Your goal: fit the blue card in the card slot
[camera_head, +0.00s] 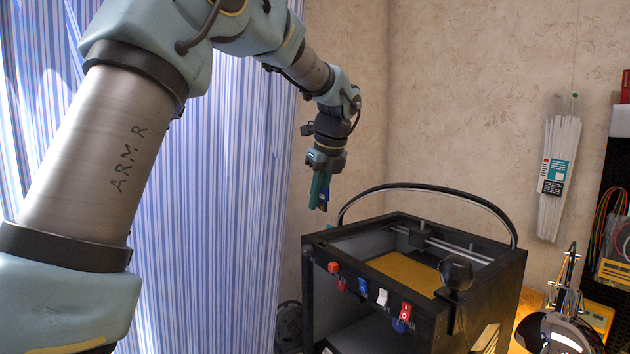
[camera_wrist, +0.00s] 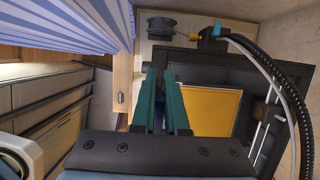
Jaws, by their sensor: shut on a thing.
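My gripper (camera_head: 319,206) hangs fingers-down above the left rear side of a black box-shaped machine, clear of it. Its teal fingers (camera_wrist: 160,76) also show in the wrist view. They are shut on the blue card (camera_head: 325,194), of which only a narrow dark-blue part shows between and beside the fingers. In the wrist view a bit of blue (camera_wrist: 159,112) shows between them; the rest is hidden. The black machine (camera_head: 417,311) has an open top and a yellow plate (camera_head: 405,272) inside. I cannot make out the card slot in either view.
A striped curtain (camera_head: 215,200) hangs left.

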